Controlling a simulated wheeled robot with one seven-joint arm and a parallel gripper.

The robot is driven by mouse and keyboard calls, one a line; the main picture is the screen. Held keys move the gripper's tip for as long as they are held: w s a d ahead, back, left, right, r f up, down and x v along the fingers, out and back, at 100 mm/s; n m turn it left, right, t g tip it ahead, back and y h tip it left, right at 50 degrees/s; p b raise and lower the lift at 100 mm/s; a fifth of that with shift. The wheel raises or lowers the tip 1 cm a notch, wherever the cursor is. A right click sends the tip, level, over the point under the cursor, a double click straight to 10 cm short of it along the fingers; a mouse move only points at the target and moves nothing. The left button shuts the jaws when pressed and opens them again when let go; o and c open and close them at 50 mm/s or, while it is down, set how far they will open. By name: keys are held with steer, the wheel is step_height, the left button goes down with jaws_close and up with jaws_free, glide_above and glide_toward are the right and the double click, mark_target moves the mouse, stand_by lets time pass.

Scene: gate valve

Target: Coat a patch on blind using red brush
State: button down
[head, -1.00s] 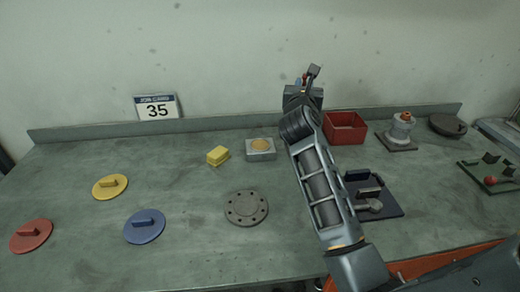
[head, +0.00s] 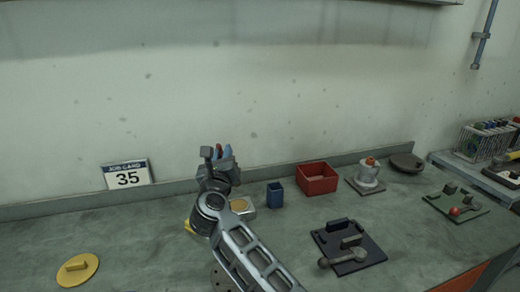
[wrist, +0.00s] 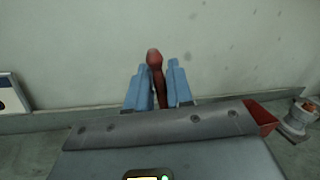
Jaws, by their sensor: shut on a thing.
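My gripper (head: 218,156) is raised above the back part of the bench, against the wall. In the wrist view its two blue fingers (wrist: 158,88) are shut on a red upright thing (wrist: 155,62), which looks like the red brush's handle. Its bristles are hidden. A red bit also shows between the fingers in the head view. The grey flange disc with bolt holes, likely the blind, is mostly hidden behind my arm; only a sliver (head: 218,279) shows. A grey block with a round tan top (head: 240,205) sits just below my gripper in the picture, partly covered.
A blue cup (head: 275,195) and a red bin (head: 317,180) stand to the right. A dark plate with a handled tool (head: 348,250) lies in front. A yellow handled disc (head: 78,269) lies at left. A job card (head: 128,175) leans at the back. The left bench is mostly clear.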

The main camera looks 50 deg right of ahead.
steer(key=shift+f+b, duration=0.5)
steer(key=shift+f, duration=0.15)
step_height(320, 180, down, 5)
steer(key=b, duration=0.4)
steer(key=shift+r, duration=0.15)
steer(key=shift+f+b, duration=0.5)
steer(key=shift+f, duration=0.2)
stand_by(1.5)
steer(key=shift+r, duration=0.1)
steer(key=shift+r+p, duration=3)
steer(key=shift+r, duration=0.55)
